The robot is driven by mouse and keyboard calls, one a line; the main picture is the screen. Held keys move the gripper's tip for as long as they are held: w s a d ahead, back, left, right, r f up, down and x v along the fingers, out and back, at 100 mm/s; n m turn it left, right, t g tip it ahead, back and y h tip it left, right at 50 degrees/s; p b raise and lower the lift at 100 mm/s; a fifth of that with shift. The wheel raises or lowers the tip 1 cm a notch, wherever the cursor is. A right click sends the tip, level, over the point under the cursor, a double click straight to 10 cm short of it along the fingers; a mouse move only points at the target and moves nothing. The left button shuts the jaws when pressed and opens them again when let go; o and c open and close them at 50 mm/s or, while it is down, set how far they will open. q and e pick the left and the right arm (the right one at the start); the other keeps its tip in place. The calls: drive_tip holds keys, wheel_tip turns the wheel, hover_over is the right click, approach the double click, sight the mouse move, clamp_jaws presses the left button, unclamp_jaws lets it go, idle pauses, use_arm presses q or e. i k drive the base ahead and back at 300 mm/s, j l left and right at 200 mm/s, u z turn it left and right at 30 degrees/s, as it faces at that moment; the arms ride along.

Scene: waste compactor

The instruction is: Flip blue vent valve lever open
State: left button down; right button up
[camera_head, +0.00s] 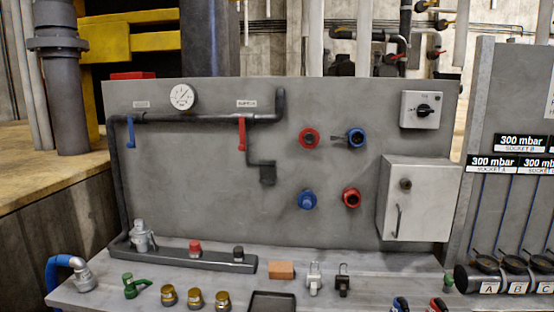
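A blue lever (131,132) hangs straight down from the left end of the dark horizontal pipe (200,119) on the grey panel (210,190). A small label plate above it is too small to read. A red lever (242,134) hangs down from the same pipe further right, under another label. A round white gauge (182,97) stands on the pipe between the two levers. Neither of my grippers shows in the head view.
Red and blue round fittings (309,138), a rotary switch box (423,109) and a white cabinet (418,198) are on the panel's right half. The bench (130,262) below holds a grey manifold (185,258), brass fittings (195,298), an orange block (281,270) and a dark tray (272,302). The space before the blue lever is clear.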

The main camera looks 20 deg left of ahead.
sight(133, 143)
drive_tip(key=u, duration=1.65)
